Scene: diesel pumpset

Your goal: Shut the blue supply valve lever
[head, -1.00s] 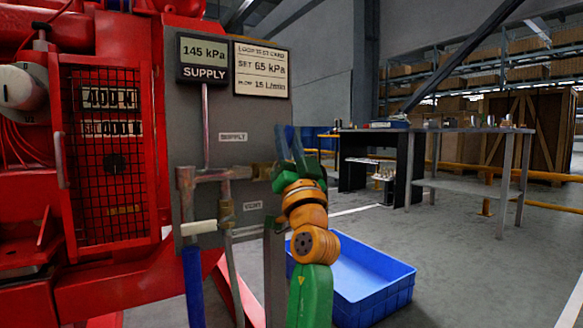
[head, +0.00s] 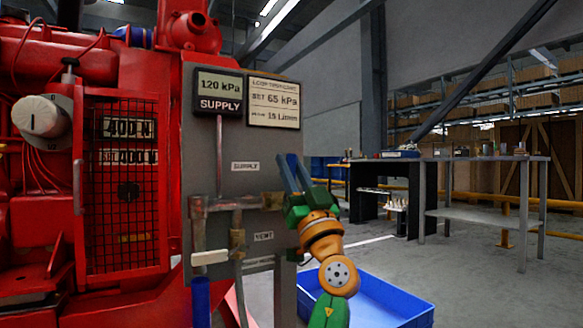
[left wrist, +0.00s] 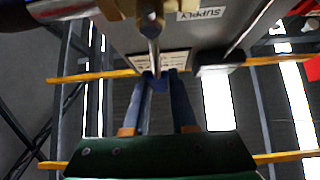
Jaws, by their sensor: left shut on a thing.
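My left gripper (head: 287,160) is in front of the grey panel, beside the supply valve at the right end of the pipe. Its two blue fingers point up, with the green palm below them. In the left wrist view the fingers (left wrist: 163,80) are closed around the blue end of the supply valve lever (left wrist: 160,86). The lever's metal shank runs from the brass-coloured valve body (left wrist: 148,14) to the fingertips. In the head view the gripper hides the lever, so its exact angle is unclear. My right gripper is out of view.
The supply gauge (head: 220,92) reads 120 kPa, beside a card (head: 273,102) saying SET 65 kPa. A white handle (head: 210,257) sits above a blue hose (head: 201,300). A blue crate (head: 400,312) is on the floor at right, with a workbench (head: 480,215) behind.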

